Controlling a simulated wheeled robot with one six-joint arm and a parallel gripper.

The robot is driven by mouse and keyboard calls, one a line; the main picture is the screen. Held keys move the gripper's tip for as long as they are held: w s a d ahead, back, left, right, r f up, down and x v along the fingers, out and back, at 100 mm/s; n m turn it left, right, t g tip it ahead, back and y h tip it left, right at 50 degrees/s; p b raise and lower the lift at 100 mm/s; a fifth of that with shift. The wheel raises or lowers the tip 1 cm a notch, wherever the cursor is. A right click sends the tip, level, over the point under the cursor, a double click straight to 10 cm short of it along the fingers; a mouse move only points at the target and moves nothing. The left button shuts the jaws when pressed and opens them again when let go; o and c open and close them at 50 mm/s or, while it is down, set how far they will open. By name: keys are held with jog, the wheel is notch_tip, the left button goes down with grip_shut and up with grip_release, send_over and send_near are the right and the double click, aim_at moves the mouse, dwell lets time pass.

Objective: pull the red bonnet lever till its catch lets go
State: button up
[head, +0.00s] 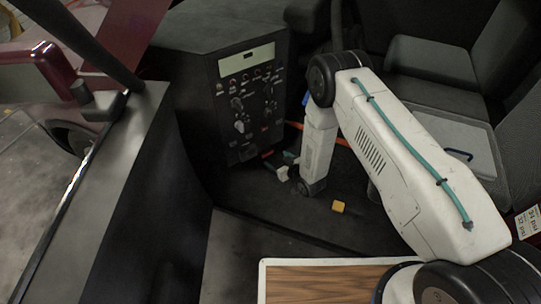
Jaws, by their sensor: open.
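A small red piece (267,154), which looks like the bonnet lever, shows low beside the dark control panel (252,95), near the floor. My gripper (279,165) is at the end of the white arm, low in the footwell, just right of and close to the red piece. Its jaws are open. The view is too small to tell whether the fingers touch or surround the lever. The lever's catch cannot be made out.
A yellow block (338,207) lies on the dark floor right of my gripper. Dark seats (430,62) stand at the back right, with a grey case (450,140) in front. A door sill (120,160) borders the left.

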aim_at(269, 154)
jog(key=x, duration=0.6)
jog(key=shift+w+a+f, duration=0.1)
jog(key=shift+w+f, duration=0.05)
jog(key=shift+f, duration=0.05)
